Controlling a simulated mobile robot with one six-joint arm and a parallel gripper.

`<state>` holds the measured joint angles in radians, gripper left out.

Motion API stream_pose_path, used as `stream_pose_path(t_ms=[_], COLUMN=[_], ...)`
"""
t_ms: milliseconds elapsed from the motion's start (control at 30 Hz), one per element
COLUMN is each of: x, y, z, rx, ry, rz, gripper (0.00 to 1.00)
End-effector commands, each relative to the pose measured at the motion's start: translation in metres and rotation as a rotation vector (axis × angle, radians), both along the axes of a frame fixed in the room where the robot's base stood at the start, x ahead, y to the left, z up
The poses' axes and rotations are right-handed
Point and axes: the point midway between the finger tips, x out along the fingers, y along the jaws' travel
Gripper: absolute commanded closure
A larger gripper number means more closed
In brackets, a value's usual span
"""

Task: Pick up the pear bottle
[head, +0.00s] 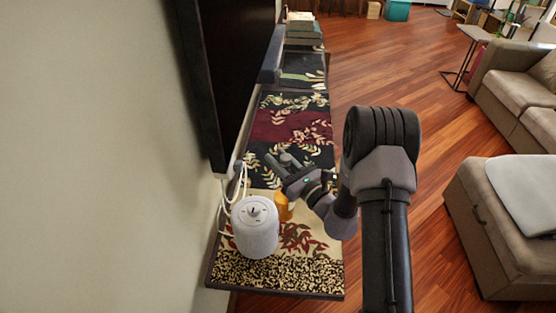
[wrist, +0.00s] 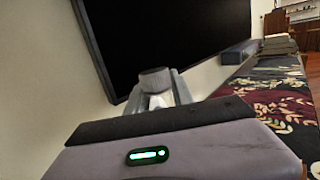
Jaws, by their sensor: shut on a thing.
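My gripper (head: 284,166) is shut above the narrow shelf, between the wall and my dark arm. In the wrist view, a grey round cap with a pale part below it stands upright between the grey fingers; I take this to be the pear bottle (wrist: 155,79). Its lower part is hidden behind my gripper's housing. In the head view, an orange, bottle-like body (head: 283,207) shows below my gripper, beside the speaker. I cannot tell whether it is the lower part of the held bottle.
A light grey round speaker (head: 255,228) stands close by on the patterned shelf cloth (head: 285,273), with white cables behind it. A black wall screen (head: 232,70) overhangs the left side. Books (head: 303,30) are stacked at the far end. The middle of the shelf is mostly clear.

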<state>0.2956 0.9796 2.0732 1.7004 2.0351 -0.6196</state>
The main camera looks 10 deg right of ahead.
Motion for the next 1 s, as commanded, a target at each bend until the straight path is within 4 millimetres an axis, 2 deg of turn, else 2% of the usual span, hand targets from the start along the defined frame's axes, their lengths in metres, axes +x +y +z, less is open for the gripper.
stream_pose_path(t_ms=[367, 800, 1000], x=[-0.035, -0.125, -0.144], y=[-0.014, -0.046, -0.050], z=[0.003, 0.013, 0.013], rx=[0.001, 0.002, 0.003], ry=[0.001, 0.001, 0.001], rz=[-0.003, -0.005, -0.001], gripper=[1.00, 1.00, 1.00])
